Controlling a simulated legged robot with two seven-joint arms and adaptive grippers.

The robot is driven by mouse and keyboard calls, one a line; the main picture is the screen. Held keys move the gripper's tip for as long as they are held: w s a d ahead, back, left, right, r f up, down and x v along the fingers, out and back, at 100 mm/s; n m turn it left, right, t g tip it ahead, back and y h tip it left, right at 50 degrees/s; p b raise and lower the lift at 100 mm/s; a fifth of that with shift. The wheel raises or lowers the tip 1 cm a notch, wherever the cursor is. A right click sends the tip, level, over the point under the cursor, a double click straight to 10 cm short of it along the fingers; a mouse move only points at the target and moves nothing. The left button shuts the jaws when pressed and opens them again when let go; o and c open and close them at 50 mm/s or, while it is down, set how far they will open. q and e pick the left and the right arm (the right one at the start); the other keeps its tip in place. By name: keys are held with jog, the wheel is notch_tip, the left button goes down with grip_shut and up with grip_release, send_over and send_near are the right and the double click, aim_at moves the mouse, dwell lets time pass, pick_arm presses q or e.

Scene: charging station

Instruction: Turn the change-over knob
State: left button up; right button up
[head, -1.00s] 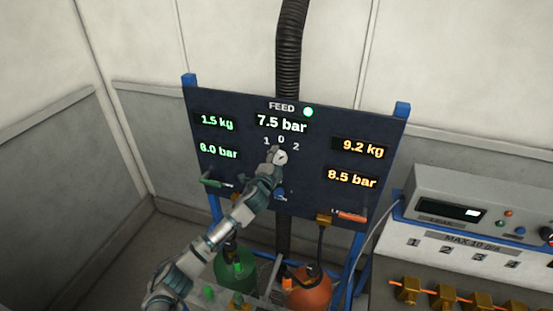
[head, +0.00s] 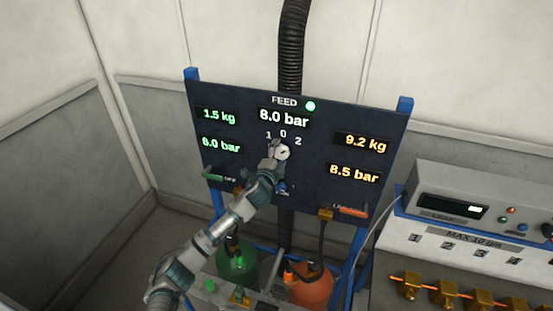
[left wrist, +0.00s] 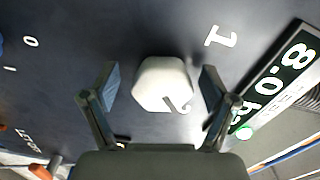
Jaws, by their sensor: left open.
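The white change-over knob (head: 282,152) sits on the dark panel (head: 232,179) just below the marks 1, 0 and 2. My left gripper (head: 276,158) is at the knob, its arm reaching up from lower left and hiding part of the panel. In the left wrist view the six-sided knob (left wrist: 160,80) lies between the two open fingers (left wrist: 162,82), with a visible gap on each side. A dark mark shows on the knob's face. My right gripper is not in view.
The feed display (head: 283,118) reads 8.0 bar, with a green lamp (head: 310,106) above it. A green lever (head: 213,177) is at lower left and an orange lever (head: 353,210) at lower right. Green (head: 236,262) and orange (head: 311,288) cylinders stand below.

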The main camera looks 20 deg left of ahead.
pick_arm(q)
jog(key=s, duration=1.1)
jog(key=shift+s+a+f, duration=0.15)
jog(key=shift+s+a, duration=0.1)
jog(key=shift+s, duration=0.05)
